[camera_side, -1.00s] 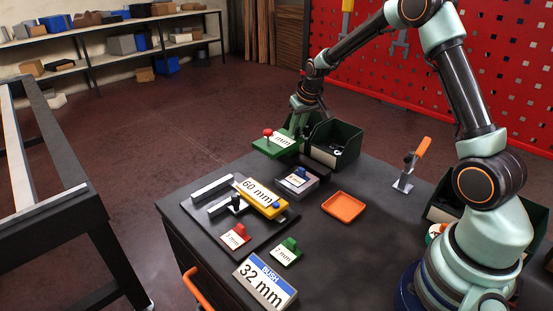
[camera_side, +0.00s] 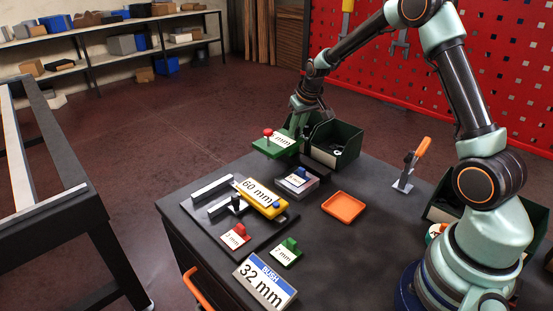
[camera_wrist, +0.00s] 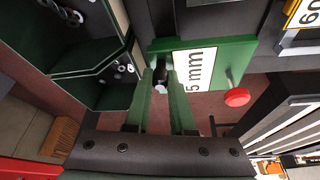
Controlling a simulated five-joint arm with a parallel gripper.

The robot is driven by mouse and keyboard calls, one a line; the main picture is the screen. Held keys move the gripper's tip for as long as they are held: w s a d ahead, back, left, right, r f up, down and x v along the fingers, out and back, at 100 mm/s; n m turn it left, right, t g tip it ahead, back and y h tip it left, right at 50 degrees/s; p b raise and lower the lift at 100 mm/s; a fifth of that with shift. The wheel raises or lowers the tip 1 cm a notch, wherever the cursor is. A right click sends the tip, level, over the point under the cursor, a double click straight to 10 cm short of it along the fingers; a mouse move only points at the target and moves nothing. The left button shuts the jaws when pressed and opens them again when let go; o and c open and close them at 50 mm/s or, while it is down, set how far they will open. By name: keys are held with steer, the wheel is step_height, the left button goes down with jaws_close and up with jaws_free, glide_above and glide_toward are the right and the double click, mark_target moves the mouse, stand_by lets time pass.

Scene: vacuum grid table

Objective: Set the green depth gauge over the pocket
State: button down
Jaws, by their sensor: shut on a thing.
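The green depth gauge (camera_side: 262,152) is a flat plate with a red knob and a white "mm" label. My gripper (camera_side: 298,122) is shut on its far end and holds it at the back edge of the table. In the wrist view, my gripper (camera_wrist: 162,88) grips a dark peg at the plate's edge, and the gauge (camera_wrist: 237,55) shows "5 mm" and the red knob.
Green bins (camera_side: 345,147) stand close beside my gripper. A yellow 60 mm piece (camera_side: 258,199), a red gauge (camera_side: 236,236) and a small green gauge (camera_side: 287,251) lie in front. Bare tabletop surrounds the tray.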

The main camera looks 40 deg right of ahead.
stand_by(0.3)
steer(key=s, duration=1.1)
steer(key=shift+s, duration=0.3)
steer(key=shift+f, duration=0.1)
steer(key=c, duration=0.8)
jaws_free()
steer(key=shift+o, duration=0.2)
steer(key=v, duration=1.2)
steer(key=shift+a, duration=0.2)
